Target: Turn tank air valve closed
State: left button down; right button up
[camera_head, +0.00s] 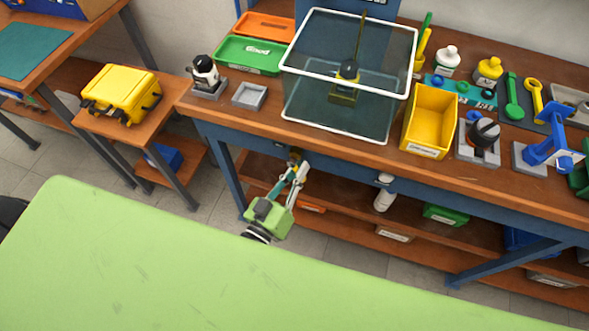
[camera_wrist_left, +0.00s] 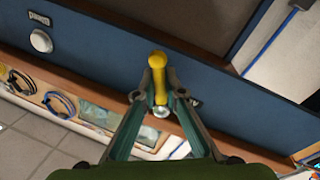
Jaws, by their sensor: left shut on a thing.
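The tank air valve shows in the left wrist view as a yellow lever handle (camera_wrist_left: 157,65) with a round metal end. It is in front of the bench's blue front rail. My left gripper (camera_wrist_left: 160,95) has its two fingers closed in on this yellow handle from both sides. In the head view my left gripper (camera_head: 297,168) reaches up to the bench's front edge, below the glass tank (camera_head: 300,98). The handle is mostly hidden there by the fingers and the bench edge. My right gripper is in neither view.
The blue front rail (camera_wrist_left: 95,58) runs close behind the fingers, with a round white knob (camera_wrist_left: 41,41) at left. A lower shelf (camera_head: 385,240) holds bins and a white bottle (camera_head: 384,198). A yellow bin (camera_head: 430,115) stands right of the tank.

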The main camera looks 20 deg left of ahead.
pick_arm(q)
jog(key=n, duration=0.2)
jog(key=d+n, duration=0.1)
jog(key=n, duration=0.1)
jog(key=shift+r+t+y+b, duration=0.25)
jog(key=shift+t+y+b, duration=0.05)
jog(key=shift+t+b, duration=0.1)
jog(key=n, duration=0.3)
jog(key=shift+d+r+y, duration=0.3)
jog(key=shift+r, duration=0.05)
jog(key=n, duration=0.2)
jog(key=r+n+y+b, duration=0.1)
jog(key=n, duration=0.1)
jog(key=shift+d+t, duration=0.2)
jog(key=shift+t, duration=0.2)
jog(key=shift+d+r+n+y, duration=0.1)
jog(key=shift+r+n+y, duration=0.2)
jog(key=shift+n, duration=0.8)
jog(key=shift+r+n+y, duration=0.2)
jog(key=shift+r+n, duration=0.05)
jog(key=shift+n, duration=0.85)
jog(key=c, duration=2.1)
grip_release()
